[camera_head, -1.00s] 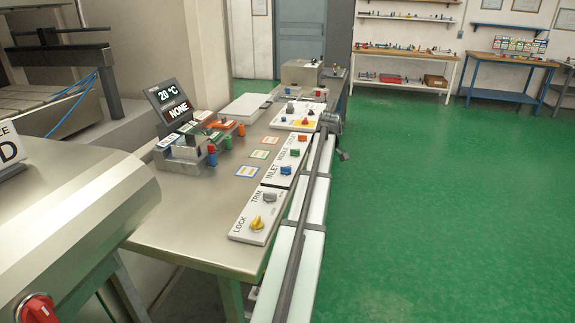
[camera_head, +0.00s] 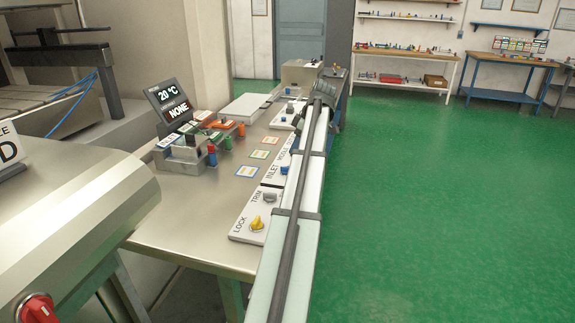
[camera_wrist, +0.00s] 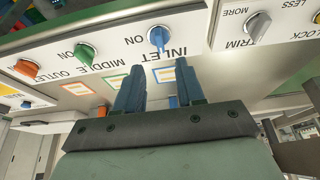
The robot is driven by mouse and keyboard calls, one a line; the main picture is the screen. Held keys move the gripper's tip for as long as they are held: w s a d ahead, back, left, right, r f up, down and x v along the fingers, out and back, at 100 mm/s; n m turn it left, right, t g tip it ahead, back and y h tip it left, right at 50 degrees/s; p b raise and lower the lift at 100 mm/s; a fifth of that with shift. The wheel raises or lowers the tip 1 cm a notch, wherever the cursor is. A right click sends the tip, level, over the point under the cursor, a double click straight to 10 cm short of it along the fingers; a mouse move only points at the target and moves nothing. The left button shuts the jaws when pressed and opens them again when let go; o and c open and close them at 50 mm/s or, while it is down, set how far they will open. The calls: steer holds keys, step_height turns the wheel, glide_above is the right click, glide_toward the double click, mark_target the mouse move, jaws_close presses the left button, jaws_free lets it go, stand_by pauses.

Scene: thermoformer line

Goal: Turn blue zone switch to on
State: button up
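The blue zone switch (camera_wrist: 158,38) is a blue knob on a white panel labelled INLET, top middle in the wrist view. ON is printed to its left there, and its handle stands roughly upright in the picture. In the head view the blue knob (camera_head: 284,170) shows just left of my arm. My gripper (camera_wrist: 160,82) has two blue fingers spread apart with nothing held between them. The fingertips lie below the blue knob in the wrist view, apart from it. In the head view my arm hides part of the panel, and the fingers cannot be made out.
A green knob (camera_wrist: 85,52) and an orange knob (camera_wrist: 27,68) sit left of the blue one in the wrist view. A grey TRIM knob (camera_wrist: 257,25) is to its right. A yellow LOCK knob (camera_head: 257,223) stands nearer in the head view. Colored pegs and blocks (camera_head: 180,160) stand left.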

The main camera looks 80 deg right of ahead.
mark_target(286, 170)
steer(key=x, duration=0.8)
steer(key=shift+w+f, duration=0.1)
steer(key=shift+f, duration=0.2)
steer(key=shift+c, duration=0.2)
jaws_close()
